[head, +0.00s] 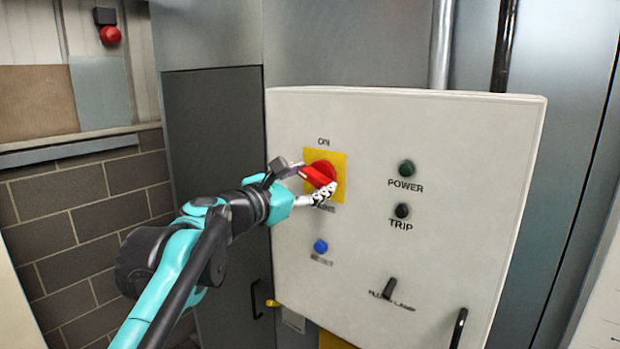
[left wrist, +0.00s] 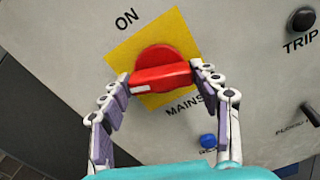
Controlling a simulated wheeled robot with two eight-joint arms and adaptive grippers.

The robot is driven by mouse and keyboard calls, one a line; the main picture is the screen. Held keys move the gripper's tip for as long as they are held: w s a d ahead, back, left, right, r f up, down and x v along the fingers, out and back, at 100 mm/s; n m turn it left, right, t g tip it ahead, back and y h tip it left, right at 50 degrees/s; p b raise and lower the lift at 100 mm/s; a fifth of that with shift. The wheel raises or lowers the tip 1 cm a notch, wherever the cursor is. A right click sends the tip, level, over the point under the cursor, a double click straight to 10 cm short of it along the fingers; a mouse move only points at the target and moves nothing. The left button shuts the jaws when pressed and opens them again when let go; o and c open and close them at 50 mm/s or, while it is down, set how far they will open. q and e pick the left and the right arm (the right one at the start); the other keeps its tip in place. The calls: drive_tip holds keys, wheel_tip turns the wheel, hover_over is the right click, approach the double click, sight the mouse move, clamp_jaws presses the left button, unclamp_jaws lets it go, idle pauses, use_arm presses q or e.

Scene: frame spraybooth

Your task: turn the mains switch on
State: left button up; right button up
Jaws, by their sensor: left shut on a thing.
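The mains switch is a red rotary handle (head: 319,174) on a yellow square plate (head: 339,158), on the white panel, with "ON" printed above the plate. In the left wrist view the red handle (left wrist: 163,76) lies nearly level across the picture, its white mark at the left end and away from the "ON" label at upper left. My left gripper (head: 314,181) is shut on the handle, with one finger at each end of it in the left wrist view (left wrist: 161,74). The fingers hide part of the lower label. My right gripper is not in view.
The white panel (head: 450,130) also carries a green POWER lamp (head: 407,168), a dark TRIP lamp (head: 402,211), a blue button (head: 321,246), a black lamp toggle (head: 390,288) and a black handle (head: 459,327). A grey cabinet door (head: 215,130) stands at left.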

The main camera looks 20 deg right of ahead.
use_arm(q)
drive_tip(key=m, duration=0.3)
drive_tip(key=shift+m+p, duration=0.3)
drive_tip(key=shift+m, duration=0.1)
drive_tip(key=m, duration=0.3)
drive_tip(key=shift+m, duration=0.3)
drive_tip(key=m+p, duration=0.1)
drive_tip(key=m, duration=0.5)
drive_tip(key=shift+f, duration=0.1)
drive_tip(key=shift+m, duration=0.4)
drive_tip(key=o, duration=1.2)
drive_tip(key=shift+d, duration=0.15)
drive_tip(key=shift+c, duration=0.2)
drive_tip(key=v, duration=1.2)
